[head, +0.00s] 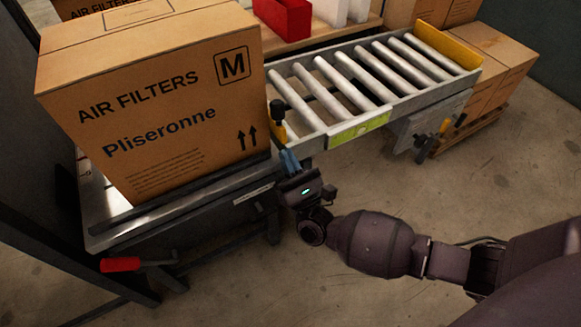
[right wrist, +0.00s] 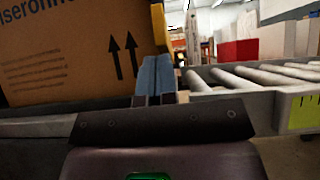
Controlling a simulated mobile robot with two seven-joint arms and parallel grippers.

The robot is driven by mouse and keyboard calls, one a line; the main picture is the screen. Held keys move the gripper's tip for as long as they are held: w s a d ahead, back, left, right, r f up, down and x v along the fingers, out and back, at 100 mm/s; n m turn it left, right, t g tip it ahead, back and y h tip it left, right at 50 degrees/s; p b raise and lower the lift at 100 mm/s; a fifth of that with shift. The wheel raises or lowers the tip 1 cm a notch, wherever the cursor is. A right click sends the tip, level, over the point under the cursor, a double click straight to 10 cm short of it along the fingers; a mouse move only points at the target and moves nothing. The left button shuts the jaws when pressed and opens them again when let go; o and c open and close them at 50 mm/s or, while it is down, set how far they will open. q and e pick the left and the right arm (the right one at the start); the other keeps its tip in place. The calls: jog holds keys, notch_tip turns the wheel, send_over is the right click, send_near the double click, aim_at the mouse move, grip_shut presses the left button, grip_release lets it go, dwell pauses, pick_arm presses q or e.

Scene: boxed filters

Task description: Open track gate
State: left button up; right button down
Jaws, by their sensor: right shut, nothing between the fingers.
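A yellow piece with a black knob (head: 278,112), which looks like the track gate, stands between the large carton and the roller track (head: 362,80). It is mostly hidden behind the carton. In the right wrist view a yellow edge (right wrist: 159,28) shows just above my fingertips. My right gripper (head: 289,160) is shut and empty, its blue-grey fingers together just below and in front of the yellow piece. In the right wrist view the closed fingers (right wrist: 156,78) point at it; I cannot tell whether they touch it. My left gripper is not in view.
The large air filter carton (head: 160,110) sits on a metal table (head: 108,222) with a red-handled crank (head: 120,265). A yellow plate (head: 450,46) closes the track's far end. A red bin (head: 284,18) and more cartons (head: 497,65) stand behind. Open floor lies at the front right.

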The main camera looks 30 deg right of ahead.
jog(key=shift+r, duration=0.35)
